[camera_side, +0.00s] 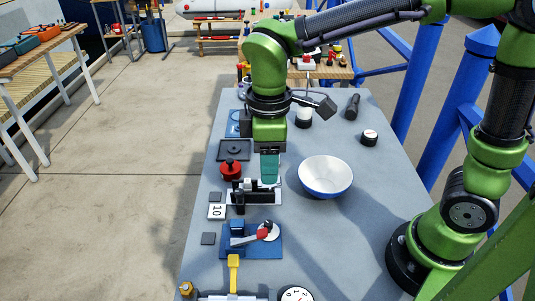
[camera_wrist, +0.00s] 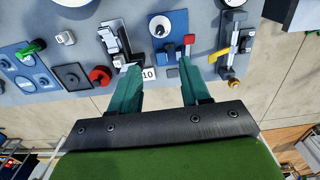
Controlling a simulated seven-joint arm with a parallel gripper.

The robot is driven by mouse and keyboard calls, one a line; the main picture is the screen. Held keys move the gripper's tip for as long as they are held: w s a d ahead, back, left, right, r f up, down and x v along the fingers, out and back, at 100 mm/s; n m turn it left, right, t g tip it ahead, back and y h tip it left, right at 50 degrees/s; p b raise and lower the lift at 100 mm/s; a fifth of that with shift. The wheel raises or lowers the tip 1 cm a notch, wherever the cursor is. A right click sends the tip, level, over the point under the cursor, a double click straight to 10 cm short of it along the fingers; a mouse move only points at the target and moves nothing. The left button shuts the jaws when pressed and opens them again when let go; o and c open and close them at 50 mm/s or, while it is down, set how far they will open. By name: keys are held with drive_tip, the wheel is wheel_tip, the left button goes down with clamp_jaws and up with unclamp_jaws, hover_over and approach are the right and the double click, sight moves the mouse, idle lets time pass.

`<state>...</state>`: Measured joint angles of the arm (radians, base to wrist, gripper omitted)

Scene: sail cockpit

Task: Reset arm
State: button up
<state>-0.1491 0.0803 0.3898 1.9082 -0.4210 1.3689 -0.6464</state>
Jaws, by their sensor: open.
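My gripper (camera_side: 269,168) is at the end of my green arm and points down over the left part of the grey table (camera_side: 330,245). In the wrist view my gripper (camera_wrist: 160,75) shows two teal fingers spread apart with nothing between them. In the side view the fingers hang over or just behind a black-and-silver latch device (camera_side: 252,196); I cannot tell whether they touch it. In the wrist view that device (camera_wrist: 118,42) lies beyond the left fingertip. A small white "10" tag (camera_wrist: 148,73) shows between the fingertips.
A red knob (camera_side: 231,168), a blue plate with a lever (camera_side: 250,240) and a yellow-handled valve (camera_side: 233,270) line the left edge.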

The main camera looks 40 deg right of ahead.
drive_tip(key=shift+w, duration=0.1)
drive_tip(key=s+d+r+m+t+y, duration=0.1)
drive_tip(key=s+d+r+m+t, duration=0.1)
drive_tip(key=d+m, duration=0.4)
drive_tip(key=s+d+r+m+t+y, duration=0.1)
drive_tip(key=s+d+r+m+t, duration=0.2)
drive_tip(key=d+m, duration=0.4)
drive_tip(key=shift+s+d+t, duration=0.5)
drive_tip(key=shift+s+t, duration=0.3)
drive_tip(key=shift+t, duration=0.3)
drive_tip(key=shift+o, duration=0.2)
